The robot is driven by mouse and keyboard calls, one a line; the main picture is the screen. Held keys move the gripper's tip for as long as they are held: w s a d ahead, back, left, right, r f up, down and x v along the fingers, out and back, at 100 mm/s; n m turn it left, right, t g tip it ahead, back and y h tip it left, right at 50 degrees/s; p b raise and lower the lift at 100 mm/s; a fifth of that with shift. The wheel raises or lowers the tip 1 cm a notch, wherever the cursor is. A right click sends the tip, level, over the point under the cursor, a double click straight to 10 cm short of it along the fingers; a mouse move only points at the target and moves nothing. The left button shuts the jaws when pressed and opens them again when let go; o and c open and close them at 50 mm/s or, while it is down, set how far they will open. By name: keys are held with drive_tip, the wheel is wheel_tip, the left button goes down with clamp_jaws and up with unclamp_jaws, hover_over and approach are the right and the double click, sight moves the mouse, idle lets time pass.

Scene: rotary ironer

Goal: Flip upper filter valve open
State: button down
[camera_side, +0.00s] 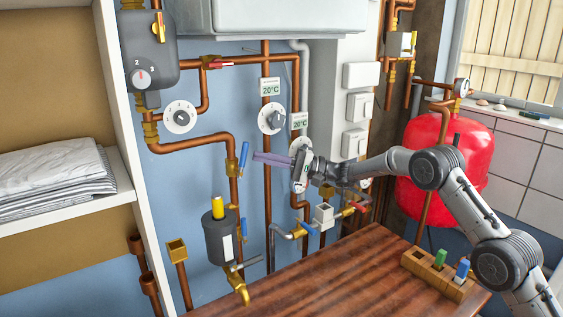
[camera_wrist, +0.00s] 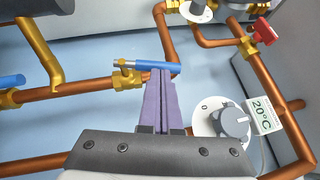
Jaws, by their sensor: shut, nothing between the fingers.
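The upper filter valve has a blue lever handle (camera_side: 244,155) on the copper pipe above the dark filter (camera_side: 220,238). The lever runs nearly along the pipe, slightly tilted. In the wrist view the blue lever (camera_wrist: 150,66) lies across just beyond my fingertips, with its brass body (camera_wrist: 126,78) to their left. My gripper (camera_side: 256,157) is shut and empty, its purple fingers pointing left at the lever from its right side. The tips are very close to the lever; I cannot tell whether they touch. A lower blue lever (camera_side: 243,226) sits beside the filter.
Grey dials (camera_side: 271,118) and 20°C tags (camera_side: 270,87) sit on pipes near my fingers. Below are a wooden worktop (camera_side: 320,275) and another blue-handled tap (camera_side: 307,228). A shelf with folded cloth (camera_side: 55,168) stands left, a red tank (camera_side: 445,150) right.

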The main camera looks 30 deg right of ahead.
sight(243, 160)
drive_tip(key=shift+w+a+r, duration=0.15)
drive_tip(key=shift+w+a, duration=0.25)
drive_tip(key=shift+a, duration=0.15)
drive_tip(key=shift+a+r+n+g+h, duration=0.55)
drive_tip(key=shift+a+n+g+h, duration=0.2)
drive_tip(key=shift+n+g+h, duration=0.3)
